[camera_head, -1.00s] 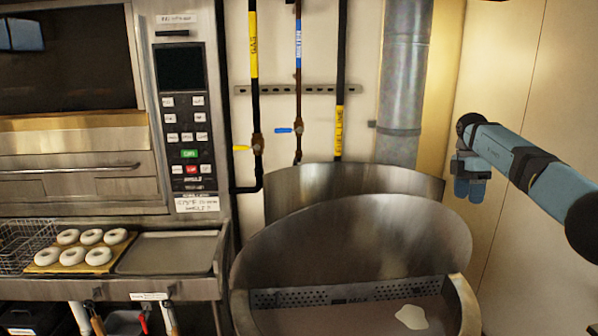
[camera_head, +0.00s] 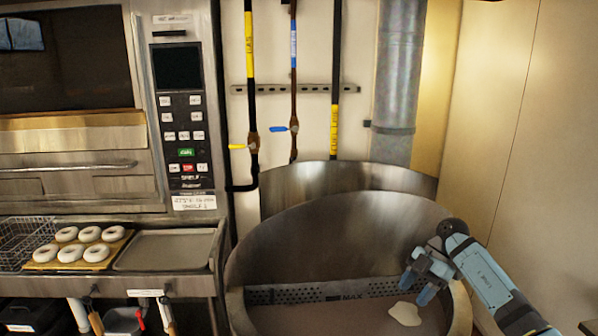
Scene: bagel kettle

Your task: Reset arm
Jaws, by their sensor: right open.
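My right arm comes in from the lower right. My right gripper (camera_head: 418,285) is open and empty, with its blue fingers pointing down over the right part of the large metal kettle (camera_head: 340,232). Its fingertips show just above a pale patch (camera_head: 405,313) inside the kettle; I cannot tell how far above. My left gripper is not in view.
Several bagels (camera_head: 88,233) lie on a wooden board (camera_head: 42,266) at the left, between a wire basket (camera_head: 22,243) and an empty metal tray (camera_head: 165,250). An oven control panel (camera_head: 182,120) and pipes with valves (camera_head: 252,140) stand behind. A wall bounds the right side.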

